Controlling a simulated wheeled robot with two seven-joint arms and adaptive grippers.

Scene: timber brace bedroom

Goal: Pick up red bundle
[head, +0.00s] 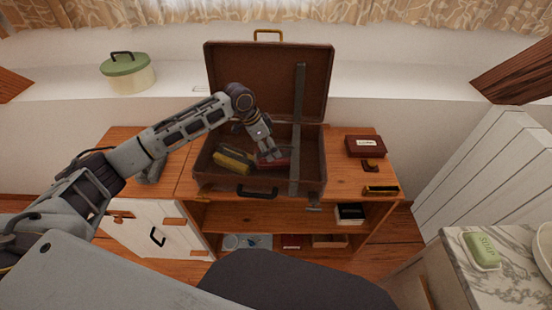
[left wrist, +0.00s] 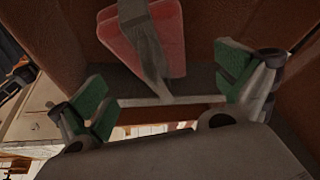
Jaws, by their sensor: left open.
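The red bundle (head: 283,165) lies in the open brown suitcase (head: 203,180), at the right of its left-hand part. In the left wrist view the red bundle (left wrist: 124,42) has a grey-brown band around it. My left gripper (head: 271,157) reaches down into the suitcase right at the bundle and partly hides it. In the left wrist view my left gripper (left wrist: 164,78) is open, its green pads wide apart, with the bundle ahead between and beyond them. Whether the pads touch it cannot be told. My right gripper is not in view.
A yellow bundle (head: 233,159) lies left of the red one in the suitcase. The upright lid (head: 250,75) stands behind. A dark red box (head: 365,146) is on the wooden cabinet at right. A green-lidded pot (head: 127,72) stands on the ledge.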

